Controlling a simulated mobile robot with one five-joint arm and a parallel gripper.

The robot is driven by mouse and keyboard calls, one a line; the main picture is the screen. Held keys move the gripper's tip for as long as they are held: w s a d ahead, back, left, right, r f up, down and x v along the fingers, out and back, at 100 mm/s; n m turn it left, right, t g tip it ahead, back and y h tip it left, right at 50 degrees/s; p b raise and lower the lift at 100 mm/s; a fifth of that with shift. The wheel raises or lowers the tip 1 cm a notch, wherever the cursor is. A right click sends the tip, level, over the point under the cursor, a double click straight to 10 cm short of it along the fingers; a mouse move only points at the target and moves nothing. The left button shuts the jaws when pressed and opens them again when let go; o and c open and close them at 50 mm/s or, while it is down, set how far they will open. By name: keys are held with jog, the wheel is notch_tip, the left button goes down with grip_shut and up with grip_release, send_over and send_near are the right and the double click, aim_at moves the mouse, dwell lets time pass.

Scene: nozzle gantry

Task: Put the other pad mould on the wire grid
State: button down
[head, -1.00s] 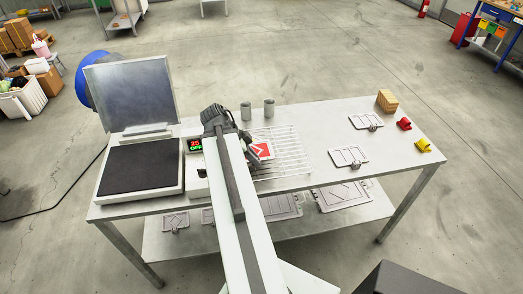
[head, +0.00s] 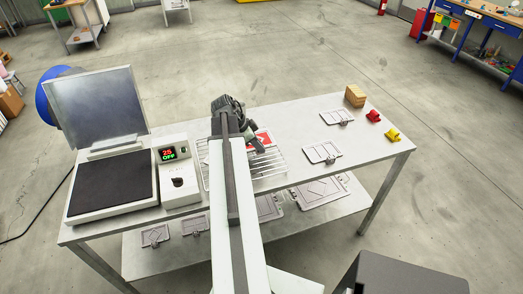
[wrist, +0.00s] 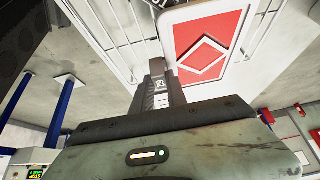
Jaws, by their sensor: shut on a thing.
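A flat pad mould with a red face, white rim and white diamond outline (head: 263,136) is at my gripper (head: 256,145), over the back part of the wire grid (head: 270,166). In the wrist view, my gripper (wrist: 158,78) is shut at the near-left edge of this mould (wrist: 204,40). The bars of the wire grid (wrist: 105,38) show behind it. I cannot tell whether the mould touches the bars. My arm hides the middle of the grid. Two grey metal moulds with handles lie on the table to the right: one nearer (head: 321,153), one farther (head: 336,118).
An open press (head: 110,185) with raised lid and a box with a "25 OFF" display (head: 174,153) stand left of the grid. A wooden block (head: 355,95), a red clip (head: 373,116) and a yellow clip (head: 392,134) are at right. More moulds lie on the lower shelf (head: 150,255).

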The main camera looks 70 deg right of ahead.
jog(key=shift+s+d, duration=0.25)
jog(key=shift+d, duration=0.35)
notch_tip(320, 180, down, 4)
jog(key=b, duration=0.4)
jog(key=shift+a, duration=0.15)
jog(key=shift+r, duration=0.2)
jog(key=c, duration=1.3)
grip_release()
jog(key=p+v, duration=1)
jog(key=v, duration=0.2)
jog(key=shift+p, duration=0.4)
